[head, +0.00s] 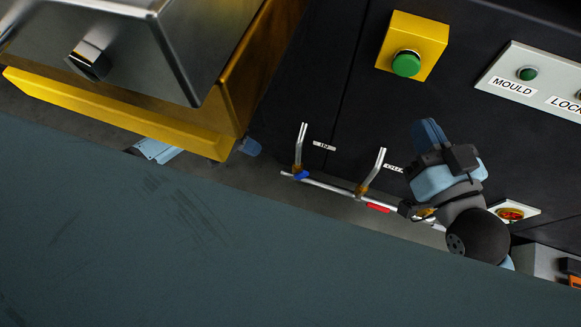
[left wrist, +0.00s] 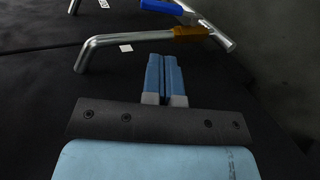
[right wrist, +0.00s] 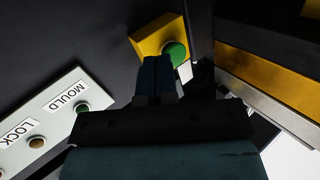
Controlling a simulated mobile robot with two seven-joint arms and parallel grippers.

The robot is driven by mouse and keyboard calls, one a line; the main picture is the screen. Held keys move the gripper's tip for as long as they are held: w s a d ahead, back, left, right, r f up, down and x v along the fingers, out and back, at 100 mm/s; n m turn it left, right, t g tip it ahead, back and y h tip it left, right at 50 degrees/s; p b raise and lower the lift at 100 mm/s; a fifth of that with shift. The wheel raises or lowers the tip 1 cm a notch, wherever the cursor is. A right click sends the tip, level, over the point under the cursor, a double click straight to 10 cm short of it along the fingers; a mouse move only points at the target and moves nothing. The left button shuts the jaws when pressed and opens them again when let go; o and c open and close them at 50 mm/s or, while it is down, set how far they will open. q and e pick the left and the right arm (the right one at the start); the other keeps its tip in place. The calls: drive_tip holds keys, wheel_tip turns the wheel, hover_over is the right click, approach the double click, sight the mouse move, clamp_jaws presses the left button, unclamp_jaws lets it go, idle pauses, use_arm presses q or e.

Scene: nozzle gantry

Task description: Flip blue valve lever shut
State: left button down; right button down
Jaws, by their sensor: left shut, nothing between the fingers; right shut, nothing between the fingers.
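The blue valve lever (head: 302,174) sits at a brass fitting at the foot of the left bent pipe (head: 300,146). It also shows at the top edge of the left wrist view (left wrist: 160,6), partly cut off, beyond the brass fitting (left wrist: 190,33). My left gripper (head: 249,147) is shut and empty, left of that pipe and apart from the lever; most of its arm is hidden. Its fingers also show in the left wrist view (left wrist: 163,77). My right gripper (head: 427,132) is shut and empty, right of the pipes.
A red lever (head: 378,208) lies along the lower pipe by the second bent pipe (head: 373,170). A yellow box with a green button (head: 406,64) and a MOULD panel (head: 510,82) are on the dark wall. A yellow-framed metal housing (head: 225,100) overhangs my left arm.

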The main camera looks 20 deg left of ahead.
sight(300, 173)
use_arm(q)
drive_tip(key=shift+a+f+h, duration=0.3)
drive_tip(key=shift+a+h, duration=0.1)
use_arm(e)
drive_tip(key=shift+f, duration=0.4)
